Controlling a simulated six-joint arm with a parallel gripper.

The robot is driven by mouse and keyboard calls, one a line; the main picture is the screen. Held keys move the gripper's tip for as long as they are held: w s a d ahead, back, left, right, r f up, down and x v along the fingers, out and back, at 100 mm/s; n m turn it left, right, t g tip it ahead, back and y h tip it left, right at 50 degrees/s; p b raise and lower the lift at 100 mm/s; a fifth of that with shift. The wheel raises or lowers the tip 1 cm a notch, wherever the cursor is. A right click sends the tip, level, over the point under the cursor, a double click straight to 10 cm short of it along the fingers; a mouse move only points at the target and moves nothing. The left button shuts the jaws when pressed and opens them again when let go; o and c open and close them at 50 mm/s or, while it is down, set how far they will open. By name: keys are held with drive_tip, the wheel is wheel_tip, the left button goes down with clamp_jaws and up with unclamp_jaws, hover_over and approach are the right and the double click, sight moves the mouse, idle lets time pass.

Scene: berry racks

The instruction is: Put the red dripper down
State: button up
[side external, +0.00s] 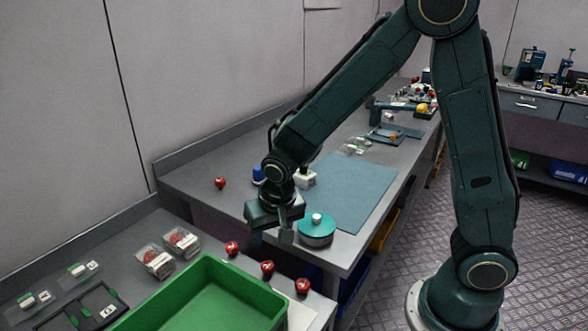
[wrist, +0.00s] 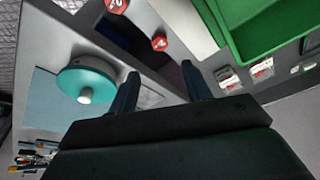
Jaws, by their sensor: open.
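Several small red pieces with white marks are in view, and I cannot tell which is the dripper. One red piece (side external: 220,183) sits alone on the far grey bench. Three more, a first (side external: 232,248), a second (side external: 267,267) and a third (side external: 302,286), stand in a row beside the green crate. Two marked red pieces show near the top of the wrist view, one nearer (wrist: 158,43) and one at the edge (wrist: 115,5). My gripper (side external: 270,232) is open above the near edge of the far bench. Its fingers (wrist: 160,70) have nothing between them in the wrist view.
A teal round pot (side external: 316,234) with a white knob stands just right of my gripper. A blue mat (side external: 345,190) and a blue item (side external: 258,175) lie beyond.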

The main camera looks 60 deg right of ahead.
idle(0.5)
drive_tip(key=s+d+r+n+t, duration=0.1)
drive_tip(key=s+d+r+n, duration=0.1)
drive_tip(key=s+r, duration=0.7)
drive_tip(key=s+d+r+n+t+y, duration=0.1)
drive_tip(key=s+r+n, duration=0.3)
drive_tip(key=s+r, duration=0.5)
drive_tip(key=shift+s+d+t+y, duration=0.3)
drive_tip(key=shift+s+d+t, duration=0.1)
drive_tip(key=shift+s+d, duration=0.4)
drive_tip(key=shift+w, duration=0.1)
idle(0.4)
